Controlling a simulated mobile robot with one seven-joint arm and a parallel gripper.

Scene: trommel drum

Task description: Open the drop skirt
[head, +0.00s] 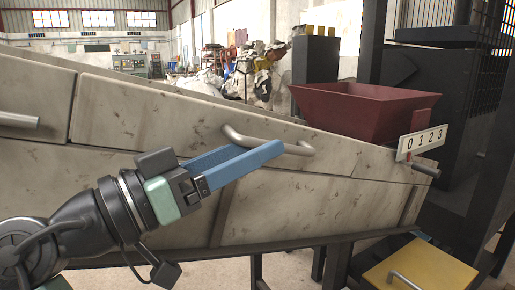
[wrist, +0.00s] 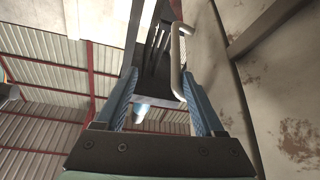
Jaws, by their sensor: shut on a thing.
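The drop skirt appears to be the long, worn, off-white side panel (head: 150,112) of the drum housing, sloping down to the right in the head view. A bent metal bar handle (head: 238,136) stands out from it. My gripper (head: 274,148), with blue fingers, reaches from the lower left and is shut on this handle. The fingers hide part of the bar in the head view. In the wrist view, the handle (wrist: 178,50) rises beside the right finger of my gripper (wrist: 160,88), and the panel face (wrist: 285,90) fills the right side.
A dark red hopper (head: 358,108) and a number plate (head: 421,141) are at the right, near a dark frame. Another bar handle (head: 18,120) is at the far left. A yellow lid (head: 420,265) with a handle is at the lower right. Below the housing are dark legs.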

